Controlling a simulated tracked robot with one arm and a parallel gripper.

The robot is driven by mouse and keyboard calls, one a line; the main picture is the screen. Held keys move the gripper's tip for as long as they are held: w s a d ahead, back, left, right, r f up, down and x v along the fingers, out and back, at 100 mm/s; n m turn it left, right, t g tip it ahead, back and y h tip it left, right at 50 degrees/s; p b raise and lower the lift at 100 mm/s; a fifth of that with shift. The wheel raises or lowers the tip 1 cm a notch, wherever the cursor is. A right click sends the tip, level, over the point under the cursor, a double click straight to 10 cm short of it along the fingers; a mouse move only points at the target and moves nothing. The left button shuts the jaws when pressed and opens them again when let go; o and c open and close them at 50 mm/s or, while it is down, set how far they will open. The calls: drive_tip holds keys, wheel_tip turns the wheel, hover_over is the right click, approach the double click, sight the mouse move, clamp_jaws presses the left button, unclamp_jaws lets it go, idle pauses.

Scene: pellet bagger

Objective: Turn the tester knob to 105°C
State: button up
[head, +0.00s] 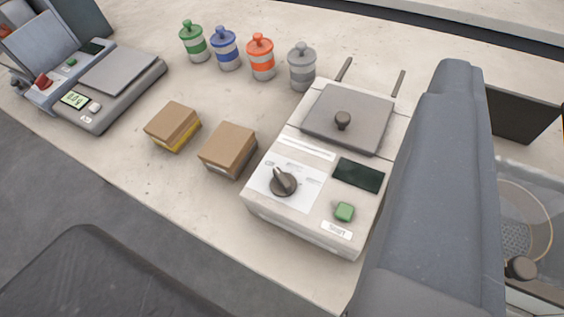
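The tester (305,218) is a white box on the bench, right of the middle. Its dark round knob (284,183) sits on a pale dial panel at the front left, with the pointer towards the upper left. The dial marks are too small to read. A dark, blank display (358,175) and a green button (344,212) above a "Start" label are to the right of the knob. A grey lid (360,128) with a small dark handle covers the back part. My gripper's fingers do not show; a large grey-blue part of my arm fills the right side.
Two brown-topped boxes (172,122) (228,146) stand left of the tester. Several coloured lidded bottles (227,50) stand behind. A scale (95,108) and a machine with a red knob (43,80) are at the left. Bare bench lies between them.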

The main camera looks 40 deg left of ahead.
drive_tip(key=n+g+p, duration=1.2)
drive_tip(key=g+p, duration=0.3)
drive_tip(key=p, duration=1)
hover_over(282, 177)
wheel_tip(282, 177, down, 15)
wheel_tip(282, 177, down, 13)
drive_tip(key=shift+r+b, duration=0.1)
drive_tip(key=shift+b, duration=0.25)
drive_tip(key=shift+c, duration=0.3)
